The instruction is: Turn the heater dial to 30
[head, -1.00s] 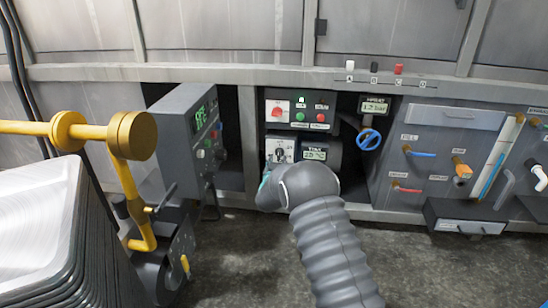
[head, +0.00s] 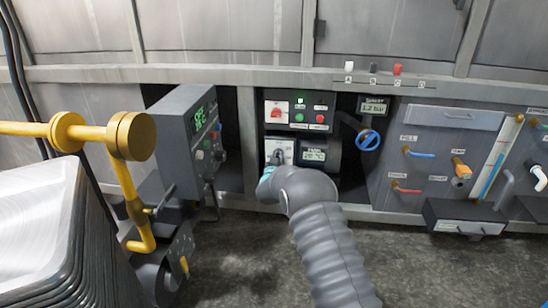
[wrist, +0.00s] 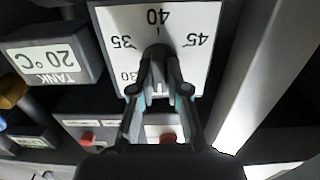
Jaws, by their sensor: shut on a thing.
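The heater dial is a dark knob (wrist: 157,52) on a white scale plate (wrist: 104,24), marked 30, 35, 40 and 45 in the wrist view. In the head view the plate (head: 289,146) sits below the red switch. My gripper (wrist: 159,72) is shut on the knob, its two fingers on either side of it. In the head view my gripper's teal part (head: 265,184) shows at the plate's lower edge, and my arm hides the rest. The knob's pointer direction is not clear behind the fingers.
A TANK display (head: 313,155) reading about 20 °C is right of the dial; it also shows in the wrist view (wrist: 52,58). A red switch (head: 277,109) and small buttons are above. A grey control box (head: 186,140) juts out at left, and a blue valve wheel (head: 368,140) is at right.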

